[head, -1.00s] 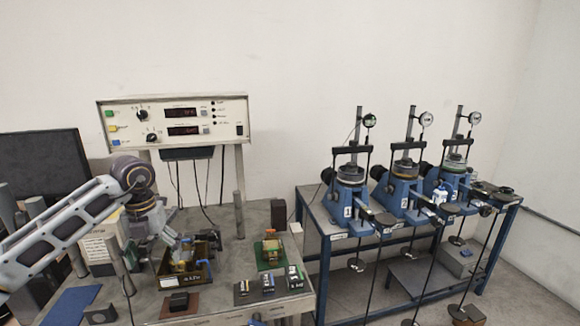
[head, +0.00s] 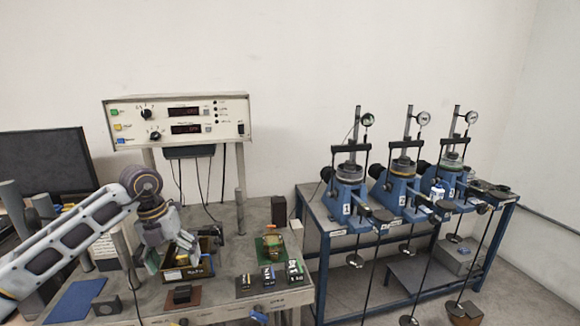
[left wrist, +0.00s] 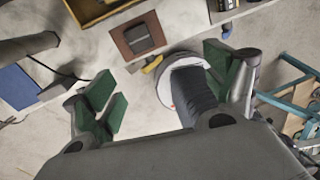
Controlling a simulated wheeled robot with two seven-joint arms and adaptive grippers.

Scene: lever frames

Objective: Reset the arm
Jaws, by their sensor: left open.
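My left arm comes in from the left in the head view. Its gripper (head: 166,252) is over the left part of the grey bench, at the left edge of the dark tray (head: 187,273), and partly covers it. In the left wrist view the green-padded fingers of the left gripper (left wrist: 165,85) are spread wide, with nothing held between them. The right gripper is not in view.
Upright posts stand near the arm. A control box (head: 178,119) is behind. Blue lever frames (head: 347,194) stand on the right table.

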